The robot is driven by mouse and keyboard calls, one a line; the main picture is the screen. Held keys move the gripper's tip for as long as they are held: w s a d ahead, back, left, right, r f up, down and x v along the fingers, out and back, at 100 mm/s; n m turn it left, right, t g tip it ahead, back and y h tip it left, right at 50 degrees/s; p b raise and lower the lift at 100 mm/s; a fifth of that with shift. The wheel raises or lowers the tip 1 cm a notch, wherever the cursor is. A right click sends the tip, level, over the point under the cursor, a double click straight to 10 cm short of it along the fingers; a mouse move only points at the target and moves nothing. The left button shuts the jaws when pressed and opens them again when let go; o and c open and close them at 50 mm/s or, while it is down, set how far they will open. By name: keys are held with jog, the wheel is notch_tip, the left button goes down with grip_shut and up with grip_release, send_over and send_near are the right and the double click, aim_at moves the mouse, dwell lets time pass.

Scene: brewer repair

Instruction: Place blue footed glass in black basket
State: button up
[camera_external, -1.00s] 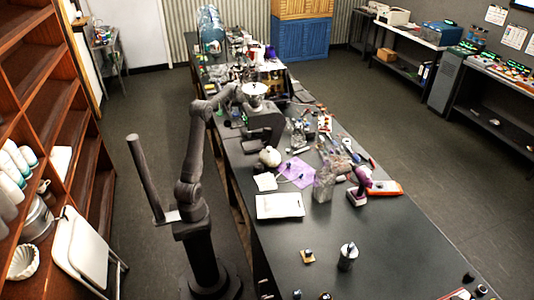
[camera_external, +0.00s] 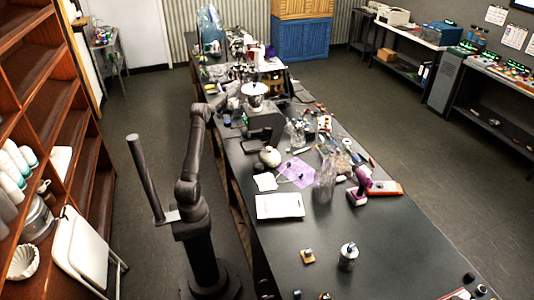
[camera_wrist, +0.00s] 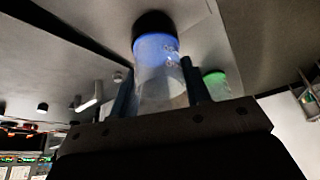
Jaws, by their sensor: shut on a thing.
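In the wrist view, my gripper (camera_wrist: 158,70) is shut on a clear glass (camera_wrist: 155,85) with a blue band (camera_wrist: 156,45). A dark round part (camera_wrist: 153,22) shows at the far end of the glass; I cannot tell whether it belongs to it. One finger lies along each side of the glass. In the external view, my arm reaches toward the far part of the bench, and the gripper and glass are too small to make out. I cannot pick out a black basket with certainty in either view.
A green-ended object (camera_wrist: 216,84) is close beside the right finger. The far end is cluttered; the near end is mostly clear.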

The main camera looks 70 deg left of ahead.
jog(key=shift+f, duration=0.1)
jog(key=o, duration=1)
jog(key=v, duration=1.2)
jog(key=shift+r, duration=0.2)
jog(key=shift+f, duration=0.1)
